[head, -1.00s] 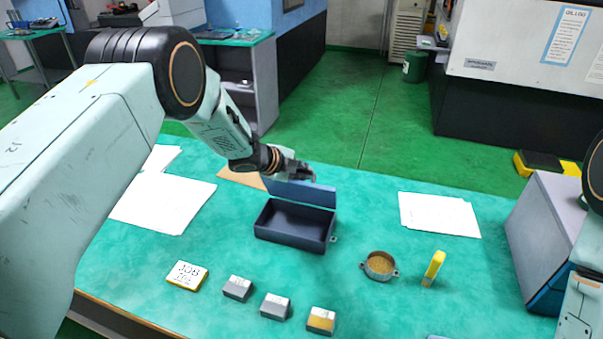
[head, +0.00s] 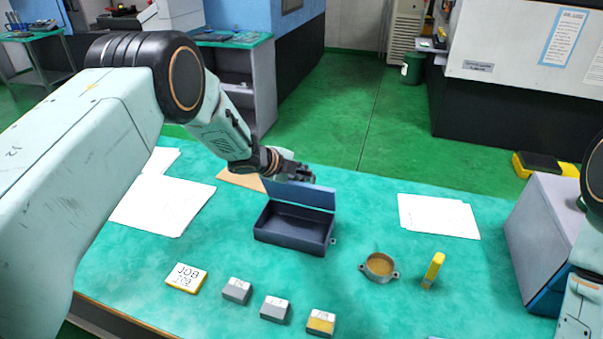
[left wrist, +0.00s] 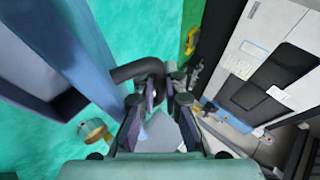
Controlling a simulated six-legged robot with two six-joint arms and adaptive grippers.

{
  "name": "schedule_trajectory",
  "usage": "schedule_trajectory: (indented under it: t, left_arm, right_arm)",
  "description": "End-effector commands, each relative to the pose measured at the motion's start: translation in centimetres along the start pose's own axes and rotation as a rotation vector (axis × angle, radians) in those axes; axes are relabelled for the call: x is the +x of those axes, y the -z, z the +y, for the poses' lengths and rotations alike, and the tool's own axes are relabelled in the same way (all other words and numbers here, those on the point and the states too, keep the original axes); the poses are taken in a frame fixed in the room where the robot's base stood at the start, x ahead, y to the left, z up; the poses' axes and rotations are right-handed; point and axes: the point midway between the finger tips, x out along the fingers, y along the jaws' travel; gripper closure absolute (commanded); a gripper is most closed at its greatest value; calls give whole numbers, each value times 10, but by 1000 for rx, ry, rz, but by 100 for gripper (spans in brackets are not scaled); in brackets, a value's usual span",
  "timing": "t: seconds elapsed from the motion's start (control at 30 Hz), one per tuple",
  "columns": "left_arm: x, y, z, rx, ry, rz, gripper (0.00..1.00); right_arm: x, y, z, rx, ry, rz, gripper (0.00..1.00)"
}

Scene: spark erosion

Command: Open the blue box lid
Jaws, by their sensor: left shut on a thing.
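The blue box (head: 293,236) stands on the green table with its inside empty. Its lid (head: 300,194) stands up along the back edge, open. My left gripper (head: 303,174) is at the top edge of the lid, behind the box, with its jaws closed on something. In the left wrist view the gripper (left wrist: 160,125) shows close beside the blue lid (left wrist: 75,60); what lies between its fingers is hard to make out. My right arm shows only in part at the right edge, and its gripper is out of view.
A JOB block (head: 186,278) and several small blocks (head: 273,308) lie in front. Papers (head: 438,215) and a grey-blue case (head: 545,235) are at the right.

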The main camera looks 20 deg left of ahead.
Motion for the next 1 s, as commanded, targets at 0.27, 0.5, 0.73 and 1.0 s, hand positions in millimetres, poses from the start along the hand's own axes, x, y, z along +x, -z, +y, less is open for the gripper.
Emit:
schedule_trajectory:
  t: [0.27, 0.5, 0.73, 1.0]
  left_arm:
    - [-1, 0, -16, -2, 31, 2, 100]
    - [0, 0, -14, -2, 29, 1, 79]
    - [1, -1, -10, -4, 23, -2, 79]
    - [0, -1, -11, -2, 23, -1, 79]
  right_arm:
    - [0, 0, 0, 0, 0, 0, 46]
    - [0, 0, 0, 0, 0, 0, 46]
    - [1, 0, 0, 0, 0, 0, 46]
    - [0, 0, 0, 0, 0, 0, 46]
